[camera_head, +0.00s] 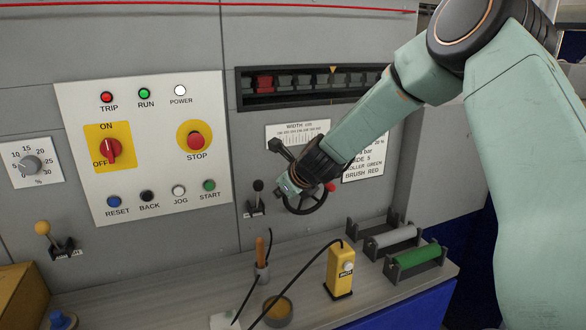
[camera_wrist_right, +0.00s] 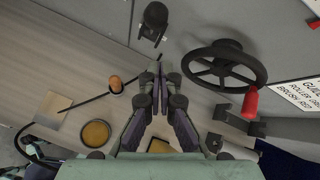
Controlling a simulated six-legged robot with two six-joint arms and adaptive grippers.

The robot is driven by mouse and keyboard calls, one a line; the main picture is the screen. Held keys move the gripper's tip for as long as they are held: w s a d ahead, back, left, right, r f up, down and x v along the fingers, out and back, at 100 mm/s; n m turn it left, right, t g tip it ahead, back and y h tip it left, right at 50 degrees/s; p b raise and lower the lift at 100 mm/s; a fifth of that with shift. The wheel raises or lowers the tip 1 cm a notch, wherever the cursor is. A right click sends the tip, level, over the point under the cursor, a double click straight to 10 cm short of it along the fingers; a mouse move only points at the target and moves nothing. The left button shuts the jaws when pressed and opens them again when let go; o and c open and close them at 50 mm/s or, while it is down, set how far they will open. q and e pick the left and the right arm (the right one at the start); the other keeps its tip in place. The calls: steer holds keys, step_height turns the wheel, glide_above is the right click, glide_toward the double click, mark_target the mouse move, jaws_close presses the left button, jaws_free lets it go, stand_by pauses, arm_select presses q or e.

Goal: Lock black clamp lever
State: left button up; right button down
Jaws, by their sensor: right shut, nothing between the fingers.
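The black clamp lever (camera_head: 258,187) stands roughly upright on its small base on the grey machine panel, above the bench. In the right wrist view the lever (camera_wrist_right: 154,16) is at the top, beyond my fingertips. My right gripper (camera_head: 282,188) is just right of the lever in the head view, in front of the handwheel. In the wrist view its two fingers (camera_wrist_right: 157,72) are together with nothing between them, and a gap shows between them and the lever. My left gripper is in neither view.
A black handwheel (camera_wrist_right: 224,66) with a red knob (camera_wrist_right: 250,103) is close on the right. A yellow-knobbed lever (camera_head: 43,230) is far left. The bench holds a yellow box (camera_head: 340,270), a wooden-handled tool (camera_head: 261,252), a round tin (camera_head: 278,312) and a green roller (camera_head: 418,257).

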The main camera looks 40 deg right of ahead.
steer(key=s+r+p, duration=0.3)
steer(key=r+p, duration=0.2)
steer(key=r, duration=0.3)
steer(key=shift+s, duration=0.4)
steer(key=shift+d+f, duration=0.1)
steer(key=shift+d, duration=0.1)
steer(key=shift+s+a, duration=0.1)
steer(key=shift+a, duration=0.05)
